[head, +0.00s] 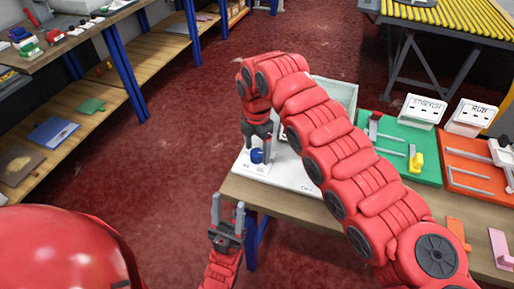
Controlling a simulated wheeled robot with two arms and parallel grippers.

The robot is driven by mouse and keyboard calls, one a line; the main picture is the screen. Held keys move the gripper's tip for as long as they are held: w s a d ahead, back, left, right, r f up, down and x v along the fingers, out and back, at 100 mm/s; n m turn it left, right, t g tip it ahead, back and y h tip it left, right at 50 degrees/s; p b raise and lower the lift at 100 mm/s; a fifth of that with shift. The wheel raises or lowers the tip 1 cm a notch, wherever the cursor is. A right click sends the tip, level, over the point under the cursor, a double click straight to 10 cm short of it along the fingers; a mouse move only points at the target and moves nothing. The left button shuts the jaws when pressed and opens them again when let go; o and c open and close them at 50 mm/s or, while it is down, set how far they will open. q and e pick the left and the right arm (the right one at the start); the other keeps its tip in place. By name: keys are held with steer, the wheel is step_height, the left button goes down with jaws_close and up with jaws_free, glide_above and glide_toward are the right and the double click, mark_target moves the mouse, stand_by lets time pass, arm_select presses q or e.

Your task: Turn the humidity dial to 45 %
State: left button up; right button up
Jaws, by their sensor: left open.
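A blue dial knob (257,156) sits on a white panel (289,176) at the left end of the workbench. My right gripper (259,150) points down right at the knob, with its fingers close about it. Whether the fingers grip the knob cannot be made out. The dial's scale and any pointer are too small or hidden to read. My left gripper (228,208) is open and empty, pointing up, in front of and below the bench's left corner, apart from the panel.
A pale open bin (338,95) stands behind my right arm. Green (398,150) and orange (470,178) fixture boards and boxes labelled STRETCH (424,110) and RUB (470,118) are to the right. Shelves (150,75) line the left. Red floor (170,190) between is clear.

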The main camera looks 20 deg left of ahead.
step_height(320, 180, up, 9)
step_height(320, 180, up, 7)
steer(key=p, duration=0.5)
glide_above(256, 152)
steer(key=shift+d+r+p, duration=0.15)
steer(key=shift+r+p, duration=0.4)
steer(key=shift+r, duration=0.15)
